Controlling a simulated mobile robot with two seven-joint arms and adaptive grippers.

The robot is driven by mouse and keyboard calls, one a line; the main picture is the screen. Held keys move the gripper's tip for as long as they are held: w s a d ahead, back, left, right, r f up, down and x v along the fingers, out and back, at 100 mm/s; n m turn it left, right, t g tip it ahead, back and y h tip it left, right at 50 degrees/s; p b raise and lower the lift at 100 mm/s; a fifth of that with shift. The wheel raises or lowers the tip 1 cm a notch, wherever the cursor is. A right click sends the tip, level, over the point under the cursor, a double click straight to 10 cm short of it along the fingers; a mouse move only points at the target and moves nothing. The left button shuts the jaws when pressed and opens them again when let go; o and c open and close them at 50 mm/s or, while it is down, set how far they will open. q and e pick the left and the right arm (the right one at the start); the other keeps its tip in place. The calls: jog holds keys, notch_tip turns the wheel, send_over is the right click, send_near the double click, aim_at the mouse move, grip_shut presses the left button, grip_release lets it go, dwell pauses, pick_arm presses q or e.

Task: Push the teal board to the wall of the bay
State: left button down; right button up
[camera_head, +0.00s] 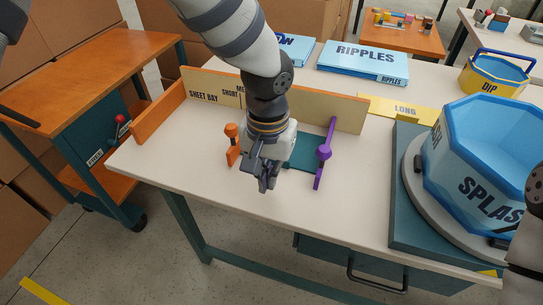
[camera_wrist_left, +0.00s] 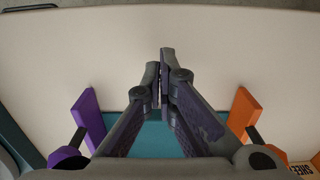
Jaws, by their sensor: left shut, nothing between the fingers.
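The teal board (camera_head: 303,152) lies flat on the pale bench between an orange upright piece (camera_head: 232,146) and a purple one (camera_head: 323,153). My arm hides its left part. The cream wall (camera_head: 345,112) of the bay, marked "SHEET BAY", stands behind it; I cannot tell whether the two touch. My left gripper (camera_head: 266,183) points down at the board's near side, between the two pieces, shut and empty. In the left wrist view the shut fingertips (camera_wrist_left: 164,77) show over bare bench past the teal board (camera_wrist_left: 156,142). My right gripper is out of view.
An orange side piece (camera_head: 158,113) closes the bay's left end. A yellow "LONG" strip (camera_head: 402,107), blue RIPPLES box (camera_head: 362,61) and big blue SPLASH tub (camera_head: 470,165) lie to the right. The bench front (camera_head: 200,180) is clear.

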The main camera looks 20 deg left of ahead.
aim_at(303, 157)
pick_arm(q)
notch_tip(303, 157, down, 2)
jog(key=shift+s+f, duration=0.1)
jog(key=shift+f, duration=0.15)
jog(key=w, duration=0.3)
jog(key=shift+w+d+r+b, duration=0.1)
jog(key=shift+w+r+b, duration=0.05)
jog(key=shift+w+b, duration=0.2)
jog(key=shift+w+r, duration=0.15)
jog(key=shift+w, duration=0.1)
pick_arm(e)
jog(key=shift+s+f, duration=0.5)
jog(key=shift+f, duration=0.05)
pick_arm(q)
jog(key=w, duration=0.3)
jog(key=shift+w+f+b, duration=0.2)
jog(key=shift+w+b, duration=0.15)
jog(key=shift+b, duration=0.05)
jog(key=shift+w+r, duration=0.15)
jog(key=shift+w, duration=0.2)
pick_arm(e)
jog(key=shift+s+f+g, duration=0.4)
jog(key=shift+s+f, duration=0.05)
